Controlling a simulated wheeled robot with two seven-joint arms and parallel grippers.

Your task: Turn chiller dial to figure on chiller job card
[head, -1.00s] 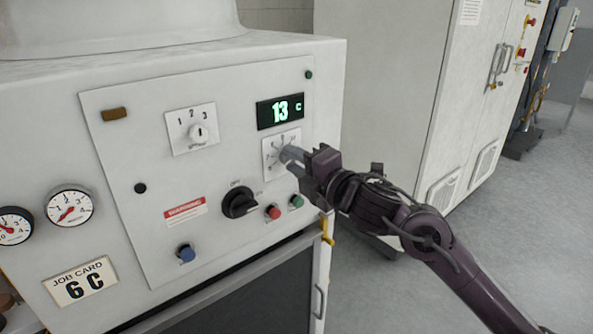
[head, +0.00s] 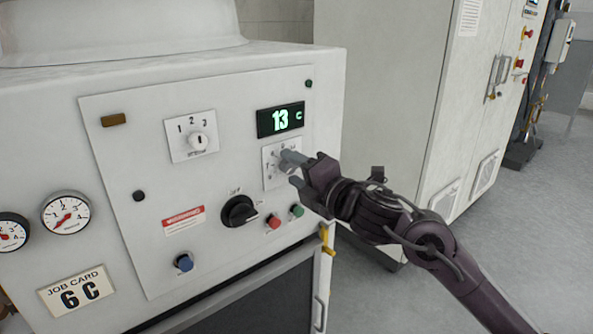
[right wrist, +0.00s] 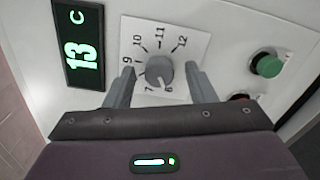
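The chiller dial is a small grey round knob (right wrist: 159,72) on a white plate with figures running from 6 to 12. A pale mark shows on the knob's lower side, toward the 6 and 7; its exact setting is hard to read. The job card (head: 76,289) at lower left reads 6 C. The green display (head: 281,119) above the dial reads 13 C; it also shows in the right wrist view (right wrist: 80,45). My right gripper (head: 294,170) is open at the dial, its fingers (right wrist: 157,85) on either side of the knob with gaps. My left gripper is out of view.
A three-position switch (head: 197,143) sits left of the dial. A black rotary switch (head: 239,210), a red button (head: 273,222) and a green button (head: 296,210) sit below it, close to my right gripper. A tall white cabinet (head: 385,110) stands behind right.

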